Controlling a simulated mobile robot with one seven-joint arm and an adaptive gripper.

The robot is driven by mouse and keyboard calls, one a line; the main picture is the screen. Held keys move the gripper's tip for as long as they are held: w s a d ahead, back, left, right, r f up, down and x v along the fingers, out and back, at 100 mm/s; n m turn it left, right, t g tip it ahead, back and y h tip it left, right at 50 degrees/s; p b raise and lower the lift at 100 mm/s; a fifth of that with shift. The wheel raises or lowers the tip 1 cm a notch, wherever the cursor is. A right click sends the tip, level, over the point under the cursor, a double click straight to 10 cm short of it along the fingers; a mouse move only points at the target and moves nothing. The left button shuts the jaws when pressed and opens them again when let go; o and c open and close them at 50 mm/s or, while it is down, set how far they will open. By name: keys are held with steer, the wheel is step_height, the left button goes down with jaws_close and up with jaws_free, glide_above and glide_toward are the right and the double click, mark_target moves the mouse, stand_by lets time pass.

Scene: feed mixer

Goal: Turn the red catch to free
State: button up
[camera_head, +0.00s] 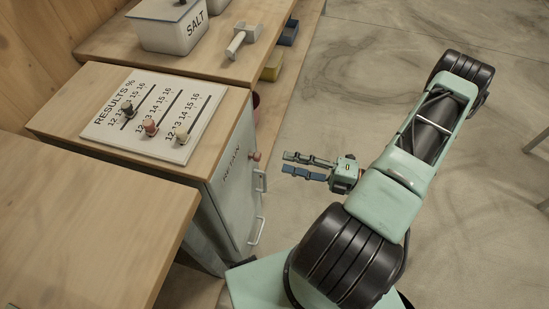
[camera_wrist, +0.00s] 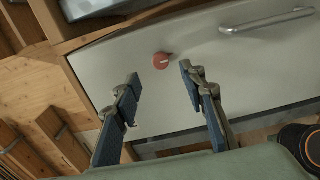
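The red catch (camera_wrist: 162,60) is a small round knob with a pale mark, on the pale grey cabinet door (camera_wrist: 240,65). In the wrist view it lies beyond my gripper (camera_wrist: 160,72), roughly between the lines of the two fingers and apart from them. In the head view the catch (camera_head: 256,156) shows near the top right of the door, beside a metal handle (camera_head: 261,182). My gripper (camera_head: 284,164) points left toward the door there, with a gap before it. Its fingers are spread and nothing is between them.
A results board (camera_head: 155,115) with several pegs lies on the wooden top above the door. A salt box (camera_head: 172,30) and a scoop (camera_head: 243,40) stand behind. A second bar handle (camera_head: 257,231) is lower on the door. The floor (camera_head: 330,80) to the right is mostly clear.

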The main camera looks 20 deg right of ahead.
steer(key=shift+v, duration=1.7)
